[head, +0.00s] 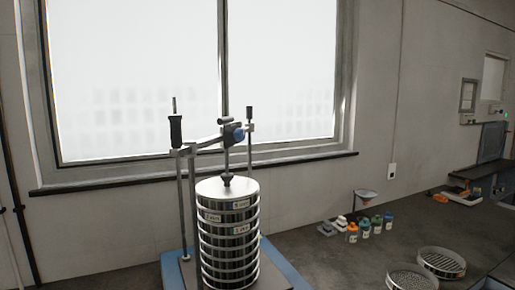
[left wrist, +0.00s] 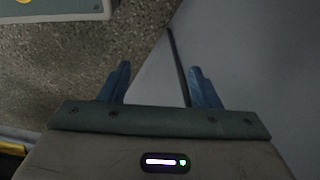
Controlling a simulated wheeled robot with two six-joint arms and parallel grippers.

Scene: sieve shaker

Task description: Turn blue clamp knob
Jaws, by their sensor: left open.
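The blue clamp knob (head: 238,134) sits on the crossbar of the shaker's clamp frame in the head view. Under it a rod runs down to the lid of the sieve stack (head: 229,230), which stands upright with several metal rings. A rod with a black handle (head: 175,131) rises at the left of the frame. My left gripper (left wrist: 158,84) shows in the left wrist view with its two blue fingers apart and nothing between them. It is away from the knob, over a speckled floor and a grey surface. Neither gripper shows in the head view.
The shaker stands on a blue base (head: 278,268) by the window. To the right, the dark bench holds several small bottles (head: 364,229), a funnel (head: 366,196) and two loose sieves (head: 441,262). The window sill (head: 100,183) runs behind the stack.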

